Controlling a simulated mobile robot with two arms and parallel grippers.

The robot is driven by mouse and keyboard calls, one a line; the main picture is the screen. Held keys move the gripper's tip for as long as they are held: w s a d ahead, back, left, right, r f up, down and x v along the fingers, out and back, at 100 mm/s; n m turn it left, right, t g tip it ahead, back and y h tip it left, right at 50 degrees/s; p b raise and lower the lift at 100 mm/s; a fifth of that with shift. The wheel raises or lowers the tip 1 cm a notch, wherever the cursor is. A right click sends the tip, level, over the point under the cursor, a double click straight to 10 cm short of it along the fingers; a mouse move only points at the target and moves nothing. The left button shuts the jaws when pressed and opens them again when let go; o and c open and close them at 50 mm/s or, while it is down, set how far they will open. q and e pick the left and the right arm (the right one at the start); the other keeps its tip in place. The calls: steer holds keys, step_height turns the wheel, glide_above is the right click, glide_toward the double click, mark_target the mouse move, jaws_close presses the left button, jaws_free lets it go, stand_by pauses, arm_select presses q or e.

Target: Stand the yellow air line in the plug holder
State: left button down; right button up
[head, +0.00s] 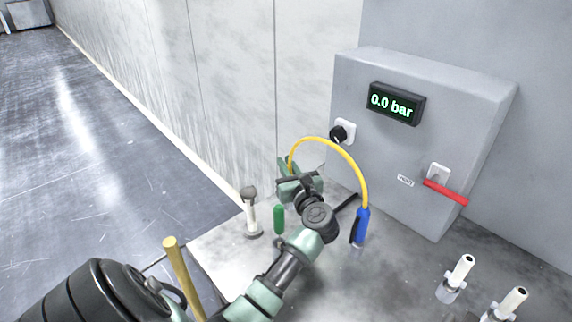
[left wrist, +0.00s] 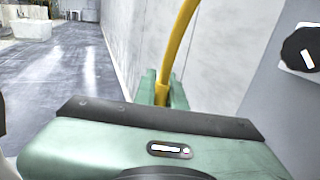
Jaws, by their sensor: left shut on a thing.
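The yellow air line (head: 333,148) arcs from my left gripper over to a blue fitting (head: 361,227) that stands on the bench in front of the grey cabinet. My left gripper (head: 290,172) is shut on the line's left end, above the bench near the wall. In the left wrist view the line (left wrist: 179,45) drops between the green fingers (left wrist: 163,95); its tip is hidden behind the gripper. I cannot tell for sure which part is the plug holder. A white post with a grey top (head: 251,212) and a green cylinder (head: 279,219) stand left of my wrist. My right gripper is not in view.
The cabinet (head: 400,165) has a display (head: 395,103) reading 0.0 bar, a black knob (head: 342,133) and a red lever (head: 445,192) near a VENT label. Two white-topped posts (head: 461,268) (head: 512,300) stand front right. A tan rod (head: 180,272) rises at the bench's left edge.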

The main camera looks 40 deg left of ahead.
arm_select(q)
steer(key=shift+f, duration=0.2)
steer(key=c, duration=1.5)
jaws_free()
steer(key=shift+r, duration=0.1)
steer(key=v, duration=1.2)
steer(key=shift+r+b, duration=0.15)
steer(key=shift+b, duration=0.2)
